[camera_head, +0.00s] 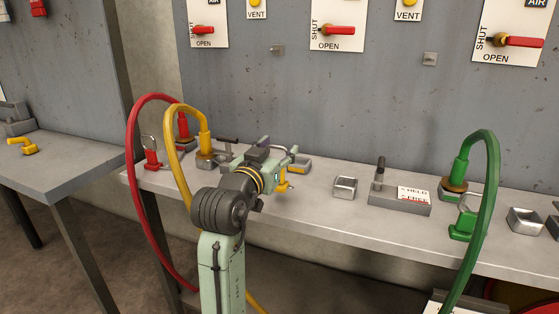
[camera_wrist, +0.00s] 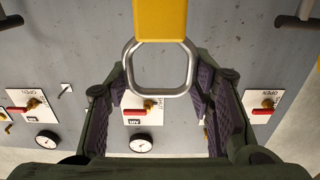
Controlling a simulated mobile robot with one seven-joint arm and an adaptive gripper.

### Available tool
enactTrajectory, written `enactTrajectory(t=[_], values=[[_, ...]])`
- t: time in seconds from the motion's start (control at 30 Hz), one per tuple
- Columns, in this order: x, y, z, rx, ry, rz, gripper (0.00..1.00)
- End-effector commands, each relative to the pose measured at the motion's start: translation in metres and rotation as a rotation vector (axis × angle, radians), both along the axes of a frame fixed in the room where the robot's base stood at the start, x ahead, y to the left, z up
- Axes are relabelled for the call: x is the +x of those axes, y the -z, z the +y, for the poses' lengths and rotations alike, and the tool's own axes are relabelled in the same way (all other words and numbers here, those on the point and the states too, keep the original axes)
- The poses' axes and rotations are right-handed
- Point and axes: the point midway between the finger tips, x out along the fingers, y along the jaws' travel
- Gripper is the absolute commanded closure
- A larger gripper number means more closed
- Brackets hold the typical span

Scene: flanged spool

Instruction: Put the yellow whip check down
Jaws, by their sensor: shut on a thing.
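The yellow whip check (camera_wrist: 160,18) shows at the top of the wrist view as a yellow block with a squarish metal loop (camera_wrist: 160,93). My gripper (camera_wrist: 160,70) has its purple-padded fingers on either side of the loop, shut on it. In the head view my gripper (camera_head: 287,160) is over the bench, and a small yellow part of the whip check (camera_head: 283,187) shows just below it. Its loop is hidden there by the fingers. I cannot tell whether the yellow block touches the bench.
The grey bench (camera_head: 325,210) has bare room in front of a small metal tray (camera_head: 344,187). A grey block with a post and label (camera_head: 400,200) stands to the right. Yellow (camera_head: 170,135), red (camera_head: 130,150) and green (camera_head: 492,190) hoses arch over the bench edge.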

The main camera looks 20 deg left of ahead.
Motion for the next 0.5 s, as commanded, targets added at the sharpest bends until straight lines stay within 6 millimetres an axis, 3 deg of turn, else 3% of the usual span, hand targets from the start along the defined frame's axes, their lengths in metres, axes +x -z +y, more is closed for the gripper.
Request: enactTrajectory(t=[0.27, 0.4, 0.5], values=[[0.021, 0.004, 0.001, -0.002, 0.001, 0.002, 0.89], [0.019, 0.03, 0.002, -0.004, 0.0, 0.003, 0.89], [0.019, 0.037, 0.001, -0.001, 0.0, 0.0, 0.89]])
